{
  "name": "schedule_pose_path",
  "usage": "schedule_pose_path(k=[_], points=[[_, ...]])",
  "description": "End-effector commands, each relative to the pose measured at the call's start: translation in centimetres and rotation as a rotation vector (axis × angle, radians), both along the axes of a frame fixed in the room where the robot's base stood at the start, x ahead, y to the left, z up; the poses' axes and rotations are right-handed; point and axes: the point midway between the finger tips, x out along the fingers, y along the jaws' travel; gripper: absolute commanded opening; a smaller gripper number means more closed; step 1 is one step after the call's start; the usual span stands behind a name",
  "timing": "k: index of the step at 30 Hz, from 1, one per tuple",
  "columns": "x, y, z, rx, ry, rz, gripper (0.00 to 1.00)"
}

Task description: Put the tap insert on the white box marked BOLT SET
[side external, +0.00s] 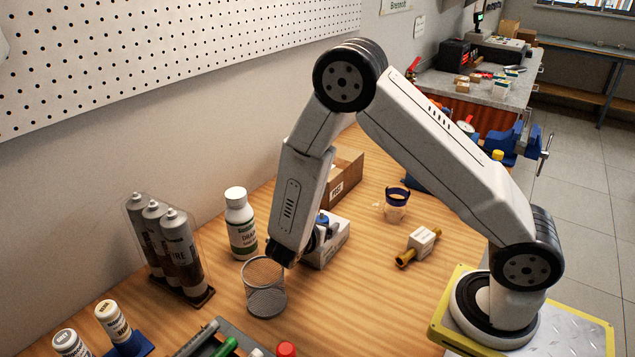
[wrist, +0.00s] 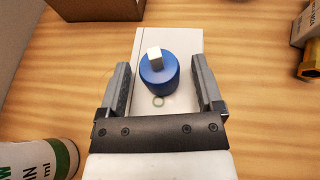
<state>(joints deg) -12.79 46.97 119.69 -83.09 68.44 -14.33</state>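A blue round piece with a small white square stem, seemingly the tap insert (wrist: 158,75), stands on the white box (wrist: 184,42) in the wrist view. In the side view, a bit of blue shows at the top of the white box (side external: 334,247), partly hidden by my arm. Any lettering on this box is too small or hidden to read. My gripper (wrist: 162,82) is open, with one finger on each side of the blue piece and a visible gap at both sides. In the side view my wrist hides most of the fingers.
A wire mesh cup (side external: 265,290) stands just in front of my wrist, and a white bottle (side external: 241,225) to its left. A cardboard box (side external: 346,174) stands behind. A brass fitting with a pale block (side external: 421,242) and a blue-rimmed cup (side external: 396,207) lie right, with clear wood between.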

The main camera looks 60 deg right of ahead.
Motion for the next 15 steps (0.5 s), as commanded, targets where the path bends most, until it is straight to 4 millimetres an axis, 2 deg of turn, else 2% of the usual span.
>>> schedule_pose_path(k=[11,15], points=[[-0.01,0.0,0.31,0.0,0.0,0.0,0.85],[-0.13,0.84,0.69,-0.001,-0.001,0.002,0.85]])
